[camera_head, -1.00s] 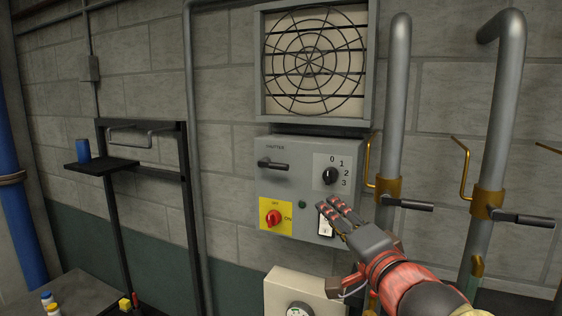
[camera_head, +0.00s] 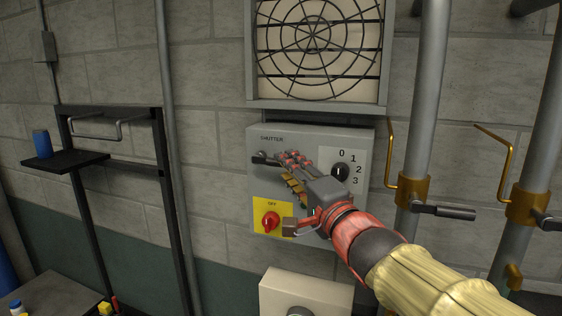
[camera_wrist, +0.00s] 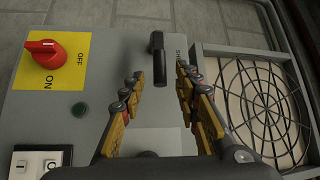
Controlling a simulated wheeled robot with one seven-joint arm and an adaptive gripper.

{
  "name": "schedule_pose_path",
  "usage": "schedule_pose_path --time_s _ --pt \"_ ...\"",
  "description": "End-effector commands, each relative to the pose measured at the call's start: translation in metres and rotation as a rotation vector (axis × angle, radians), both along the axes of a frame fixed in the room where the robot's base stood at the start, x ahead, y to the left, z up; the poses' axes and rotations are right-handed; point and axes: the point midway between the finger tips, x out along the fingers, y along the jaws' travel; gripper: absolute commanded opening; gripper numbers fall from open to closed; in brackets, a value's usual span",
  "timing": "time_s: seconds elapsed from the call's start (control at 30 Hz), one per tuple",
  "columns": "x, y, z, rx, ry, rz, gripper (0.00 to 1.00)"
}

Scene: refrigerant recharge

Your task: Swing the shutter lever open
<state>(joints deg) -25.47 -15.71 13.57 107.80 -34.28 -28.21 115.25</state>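The shutter lever (camera_head: 260,158) is a black handle on the upper left of the grey control box (camera_head: 258,185), under the "SHUTTER" label. In the head view my fingers partly hide it. In the wrist view the lever (camera_wrist: 158,55) shows whole, just beyond and between my fingertips. My gripper (camera_head: 283,167) is in front of the box, close to the lever. In the wrist view my gripper (camera_wrist: 160,78) is open, with a finger group on each side and nothing held between them. I cannot tell whether any finger touches the lever.
A red knob (camera_head: 270,222) on a yellow plate is below the lever. A black selector dial (camera_head: 341,172) is to the right. The fan grille (camera_head: 318,45) is above. Pipes with a black-handled valve (camera_head: 445,212) stand at right, and a dark shelf (camera_head: 65,162) at left.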

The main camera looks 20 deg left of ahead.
Motion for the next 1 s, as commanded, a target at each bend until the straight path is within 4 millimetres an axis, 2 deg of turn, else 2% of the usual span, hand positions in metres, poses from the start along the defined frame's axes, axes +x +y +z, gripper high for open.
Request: schedule_pose_path --time_s 0.23,0.6,1.0 --pt "0.022 0.019 0.004 -0.002 0.000 0.001 0.32" --pt "0.025 0.022 0.004 -0.001 -0.001 0.000 0.32" --pt "0.025 0.022 0.004 -0.001 -0.001 0.000 0.09"
